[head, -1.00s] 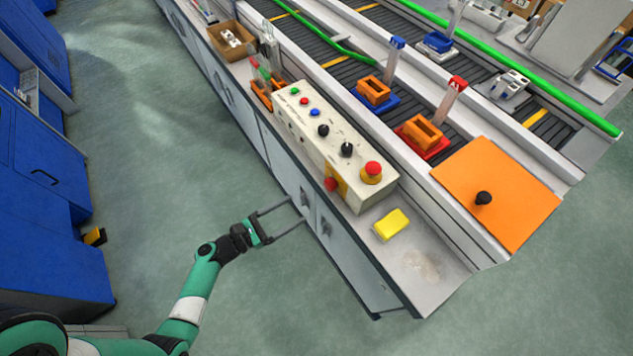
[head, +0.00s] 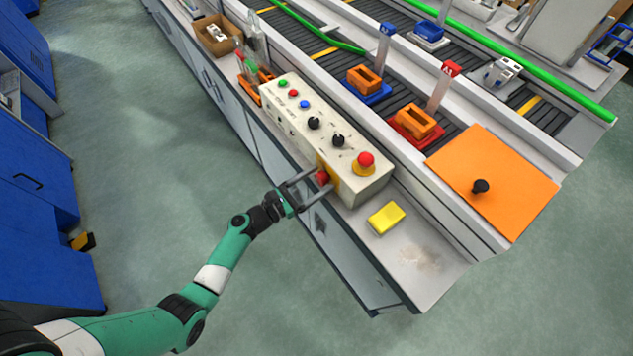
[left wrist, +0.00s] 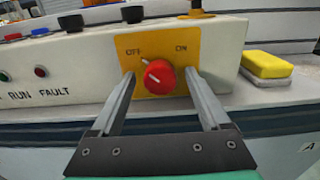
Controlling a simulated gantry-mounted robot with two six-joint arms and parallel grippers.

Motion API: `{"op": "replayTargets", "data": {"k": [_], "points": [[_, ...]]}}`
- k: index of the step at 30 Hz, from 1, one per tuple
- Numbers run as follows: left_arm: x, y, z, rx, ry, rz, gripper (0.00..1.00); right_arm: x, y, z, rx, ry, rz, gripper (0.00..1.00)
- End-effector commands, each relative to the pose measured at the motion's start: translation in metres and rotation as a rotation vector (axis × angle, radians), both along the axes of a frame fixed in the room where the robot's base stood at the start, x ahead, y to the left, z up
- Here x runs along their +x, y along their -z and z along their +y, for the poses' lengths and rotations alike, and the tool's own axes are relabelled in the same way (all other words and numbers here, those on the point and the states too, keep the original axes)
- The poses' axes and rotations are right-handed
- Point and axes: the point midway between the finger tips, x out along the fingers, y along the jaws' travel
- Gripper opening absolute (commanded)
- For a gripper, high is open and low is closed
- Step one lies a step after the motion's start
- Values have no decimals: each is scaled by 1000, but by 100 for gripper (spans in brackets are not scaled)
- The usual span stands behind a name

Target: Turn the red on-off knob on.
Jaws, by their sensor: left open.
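The red on-off knob (head: 322,177) sits on a yellow plate on the near side of the cream control box (head: 290,120). In the left wrist view the knob (left wrist: 159,79) is between the words OFF, at upper left, and ON, at upper right. Its pointer tilts up and left toward OFF. My left gripper (left wrist: 160,74) is open, with one finger on each side of the knob. A gap shows between the knob and each finger, so I see no grip on it. My right gripper is in neither view.
A red emergency button (head: 365,160) and black knobs stand on top of the box. A yellow sponge (head: 386,218) lies on the bench beside the box. Orange blocks and an orange plate (head: 492,188) lie behind, and open floor lies left of the bench.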

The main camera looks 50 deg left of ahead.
Motion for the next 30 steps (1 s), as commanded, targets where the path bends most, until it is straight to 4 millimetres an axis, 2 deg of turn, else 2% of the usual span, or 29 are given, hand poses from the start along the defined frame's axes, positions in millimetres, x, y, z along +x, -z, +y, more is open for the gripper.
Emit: {"op": "replayTargets", "data": {"k": [5, 18, 30], "points": [[0, 0, 0, 0, 0, 0, 79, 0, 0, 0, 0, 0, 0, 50], [-1, 0, 0, 0, 1, 0, 0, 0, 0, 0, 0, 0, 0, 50], [-1, 1, 0, 53, 1, -5, 0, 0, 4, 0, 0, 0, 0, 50]]}}
